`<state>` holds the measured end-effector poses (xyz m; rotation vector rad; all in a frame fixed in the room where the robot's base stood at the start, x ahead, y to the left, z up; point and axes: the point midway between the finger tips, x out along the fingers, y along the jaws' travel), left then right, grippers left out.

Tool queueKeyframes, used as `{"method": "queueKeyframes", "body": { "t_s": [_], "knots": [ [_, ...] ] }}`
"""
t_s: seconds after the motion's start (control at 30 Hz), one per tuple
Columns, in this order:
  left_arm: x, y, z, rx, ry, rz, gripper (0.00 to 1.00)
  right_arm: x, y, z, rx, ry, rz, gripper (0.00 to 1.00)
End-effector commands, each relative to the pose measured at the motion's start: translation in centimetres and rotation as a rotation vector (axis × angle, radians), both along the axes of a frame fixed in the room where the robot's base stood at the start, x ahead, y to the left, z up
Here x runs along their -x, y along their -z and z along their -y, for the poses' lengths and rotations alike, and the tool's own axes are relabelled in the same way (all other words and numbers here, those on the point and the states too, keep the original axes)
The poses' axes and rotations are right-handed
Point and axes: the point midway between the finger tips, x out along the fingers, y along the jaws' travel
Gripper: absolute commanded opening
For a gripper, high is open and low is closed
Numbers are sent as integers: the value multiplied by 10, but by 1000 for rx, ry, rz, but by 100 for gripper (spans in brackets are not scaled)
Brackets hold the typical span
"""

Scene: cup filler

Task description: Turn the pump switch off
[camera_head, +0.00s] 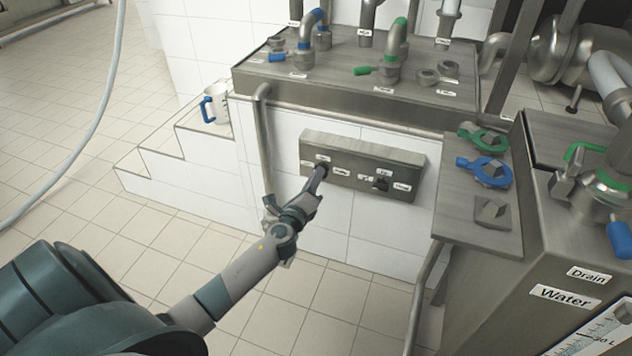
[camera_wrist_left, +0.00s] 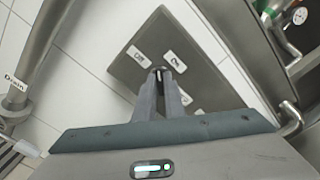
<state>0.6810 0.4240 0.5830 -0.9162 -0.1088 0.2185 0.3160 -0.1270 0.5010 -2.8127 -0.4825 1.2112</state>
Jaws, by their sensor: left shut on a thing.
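A grey metal switch panel (camera_head: 350,160) is fixed to the white tiled wall below the metal counter. It carries small white labels and a black switch (camera_head: 381,184) on its right half. My left gripper (camera_head: 322,170) reaches the panel's left half and is shut on the switch there, which its fingers mostly hide in the head view. In the left wrist view, the fingertips close around a small dark switch (camera_wrist_left: 158,73) on the panel (camera_wrist_left: 155,32), beside labels that seem to read Off and On. The switch's exact setting cannot be told. My right gripper is out of view.
A vertical metal pipe (camera_head: 265,145) stands left of the panel. A white mug with a blue handle (camera_head: 217,104) sits on the tiled steps. Counter valves (camera_head: 390,62) are above. A metal cabinet with handles (camera_head: 478,200) stands to the right. Floor in front is clear.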

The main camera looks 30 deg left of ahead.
Motion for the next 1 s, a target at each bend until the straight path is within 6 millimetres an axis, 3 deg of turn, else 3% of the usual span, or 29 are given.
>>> {"method": "queueKeyframes", "body": {
  "t_s": [0.33, 0.7, 1.0],
  "knots": [
    [1, 4, -1, 321, -2, 76, 0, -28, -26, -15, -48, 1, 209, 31],
    [1, 4, -1, 574, -2, 135, 0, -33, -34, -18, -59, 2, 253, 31],
    [1, 4, -1, 646, -2, 153, 0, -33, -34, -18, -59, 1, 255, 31]
  ]
}}
